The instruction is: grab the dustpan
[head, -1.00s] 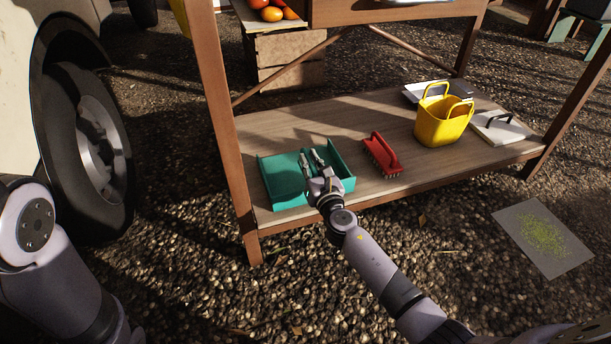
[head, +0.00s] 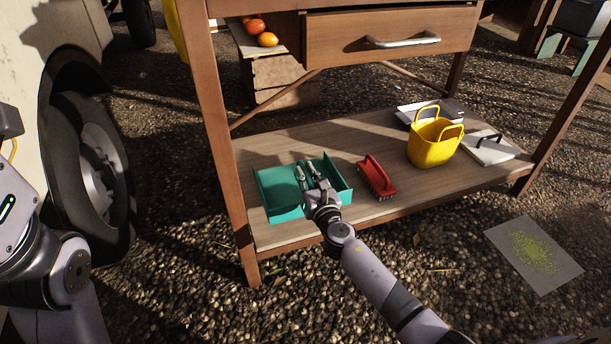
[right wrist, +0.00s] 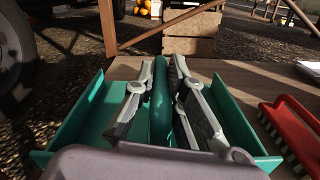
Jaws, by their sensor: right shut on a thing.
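The teal dustpan (head: 279,195) lies on the lower shelf of the wooden workbench, near its left end. It also shows in the right wrist view (right wrist: 92,118), with its green handle standing between the fingers. My right gripper (head: 306,171) is over the middle of the dustpan, with one finger on each side of the handle. In the right wrist view my right gripper (right wrist: 164,68) is shut on this handle. The dustpan appears to rest on the shelf. My left arm shows at the left edge, but its gripper is out of view.
A red brush (head: 376,177) lies right of the dustpan on the shelf (head: 330,226). A yellow basket (head: 434,147) and a white board with a black handle (head: 489,150) stand farther right. A bench leg (head: 219,145) rises left of the dustpan, near a truck wheel (head: 97,165).

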